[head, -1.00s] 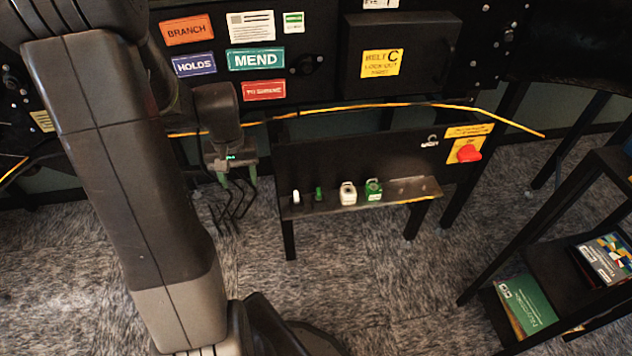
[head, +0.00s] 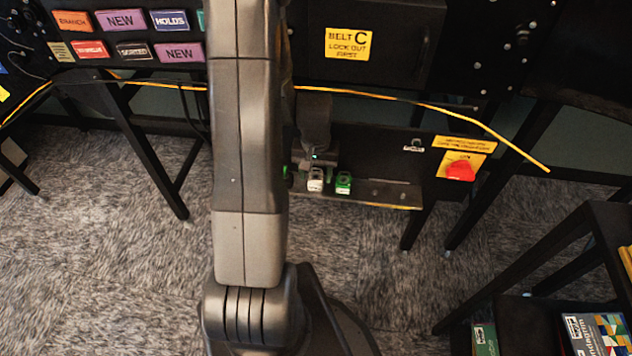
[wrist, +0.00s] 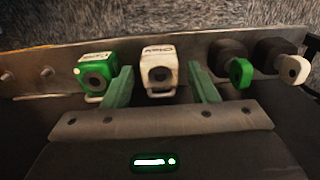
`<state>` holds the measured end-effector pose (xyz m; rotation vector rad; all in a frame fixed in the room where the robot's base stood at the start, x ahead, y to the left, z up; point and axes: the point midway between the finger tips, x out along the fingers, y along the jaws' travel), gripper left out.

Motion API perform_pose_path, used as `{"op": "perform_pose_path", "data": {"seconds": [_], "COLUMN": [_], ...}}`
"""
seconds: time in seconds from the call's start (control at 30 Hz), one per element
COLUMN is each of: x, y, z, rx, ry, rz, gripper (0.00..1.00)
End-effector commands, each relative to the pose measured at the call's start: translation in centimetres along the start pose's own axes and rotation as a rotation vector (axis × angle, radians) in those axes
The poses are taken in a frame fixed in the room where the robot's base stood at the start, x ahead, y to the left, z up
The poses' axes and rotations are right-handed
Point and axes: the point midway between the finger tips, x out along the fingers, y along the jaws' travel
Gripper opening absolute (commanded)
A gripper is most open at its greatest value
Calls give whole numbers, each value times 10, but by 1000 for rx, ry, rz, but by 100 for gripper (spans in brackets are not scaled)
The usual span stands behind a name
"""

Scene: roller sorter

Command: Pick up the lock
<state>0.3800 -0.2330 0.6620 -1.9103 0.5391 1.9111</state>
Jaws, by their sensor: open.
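A white padlock (head: 315,181) and a green padlock (head: 343,183) stand side by side on a narrow ledge. In the wrist view the white padlock (wrist: 158,72) sits between the two green fingers of my open gripper (wrist: 162,84), with gaps on both sides. The green padlock (wrist: 96,74) is just outside the left finger. I cannot tell how deep the fingers reach along the white padlock. In the head view my gripper (head: 312,166) is at the ledge by the white padlock, and its fingers are hard to make out.
A black knob with a green tag (wrist: 240,72) and one with a white tag (wrist: 293,68) are right of the fingers. Empty pegs (wrist: 46,72) are at the left. A red button (head: 460,171) is on the panel. A yellow cable (head: 420,104) runs above the ledge.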

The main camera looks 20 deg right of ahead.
Motion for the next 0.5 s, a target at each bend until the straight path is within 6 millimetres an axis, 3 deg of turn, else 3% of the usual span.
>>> {"op": "perform_pose_path", "data": {"seconds": [0.03,0.2,0.47,0.5], "x": [10,26,27,27], "y": [0,0,0,0], "z": [1,0,0,0], "rx": [0,0,0,0], "ry": [-4,-2,1,1], "rz": [0,0,0,0], "gripper": [53,53,53,47]}}
